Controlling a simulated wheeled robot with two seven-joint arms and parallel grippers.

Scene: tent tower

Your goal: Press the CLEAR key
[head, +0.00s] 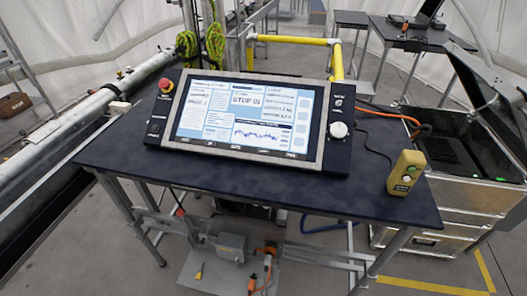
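A control console (325,158) with a large lit screen (247,115) lies slightly tilted on the dark table. The screen shows blue and white panels, a box with large text that looks like "STOP IN", and a blue graph. Small labels run along the bezel below the screen, too small to read. A red round button (166,86) is at the console's left and a white knob (338,130) at its right. I cannot tell which key is CLEAR. Neither of my grippers is in view.
A yellow handheld control box (405,173) stands at the right of the dark table (250,180). Orange cables (400,115) run behind it. An open metal case (460,190) stands right. A yellow rail (290,39) is behind the console. The table's front strip is clear.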

